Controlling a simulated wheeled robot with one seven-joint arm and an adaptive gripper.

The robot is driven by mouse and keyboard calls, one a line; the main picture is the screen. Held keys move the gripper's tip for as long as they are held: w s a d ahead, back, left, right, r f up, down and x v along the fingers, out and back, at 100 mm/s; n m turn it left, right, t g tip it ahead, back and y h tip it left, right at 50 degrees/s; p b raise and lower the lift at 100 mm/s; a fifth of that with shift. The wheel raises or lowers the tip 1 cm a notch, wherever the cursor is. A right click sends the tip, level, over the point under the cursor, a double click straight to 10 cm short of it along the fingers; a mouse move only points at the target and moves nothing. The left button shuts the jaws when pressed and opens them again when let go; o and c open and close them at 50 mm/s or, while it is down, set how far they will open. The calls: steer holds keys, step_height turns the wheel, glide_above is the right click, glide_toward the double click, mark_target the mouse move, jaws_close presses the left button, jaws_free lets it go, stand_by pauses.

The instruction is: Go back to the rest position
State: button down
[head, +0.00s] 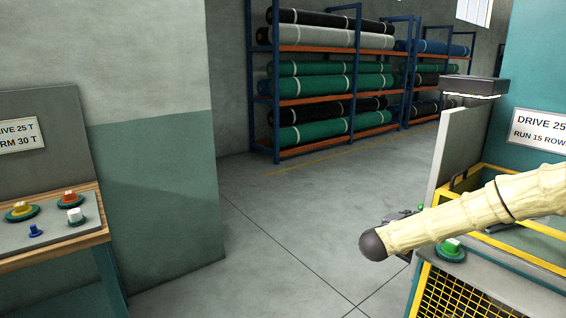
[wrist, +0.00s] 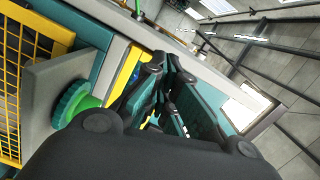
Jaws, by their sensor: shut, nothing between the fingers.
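My gripper (wrist: 172,68) is shut and empty in the wrist view, its dark fingertips close together above the machine's edge. In the head view my arm, in a cream ribbed sleeve, reaches in from the right and hides most of the gripper; only a dark part (head: 398,222) shows behind it. A green push button (head: 452,248) sits on the machine's grey front ledge just below the arm. It also shows in the wrist view (wrist: 82,104), to the left of the fingers and apart from them.
A teal machine with a yellow mesh guard (head: 452,296) stands at the right. A panel with several coloured buttons (head: 52,222) is on a wooden bench at the left, beside a wall pillar (head: 155,190). Racks of netting rolls (head: 330,85) stand behind. The floor between (head: 275,230) is clear.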

steer(key=s+a+f+n+t+y, duration=0.1)
steer(key=s+a+f+n+y, duration=0.35)
steer(key=a+f, duration=0.4)
steer(key=s+a+f+n+y, duration=0.3)
steer(key=a+f+n, duration=0.25)
steer(key=f, duration=0.55)
steer(key=s+a+f+n+g+y, duration=0.2)
steer(key=s+a+f+n, duration=0.1)
steer(key=s+f, duration=0.35)
steer(key=s+a+f+n+g+y, duration=0.1)
steer(key=s+a+f+n+y, duration=0.15)
steer(key=s+f, duration=0.4)
steer(key=s+a+f+n+g+y+p, duration=0.1)
steer(key=s+f+n+g, duration=0.2)
steer(key=s, duration=0.6)
steer(key=s+a+f+n+g, duration=0.1)
steer(key=s+f+n, duration=0.1)
steer(key=s+f, duration=0.45)
steer(key=s+d+n+g, duration=0.1)
steer(key=s+n+g, duration=0.3)
steer(key=s, duration=1.7)
steer(key=shift+d+r+g, duration=0.2)
steer(key=shift+d+g, duration=0.15)
steer(key=shift+g, duration=0.45)
steer(key=shift+s, duration=0.1)
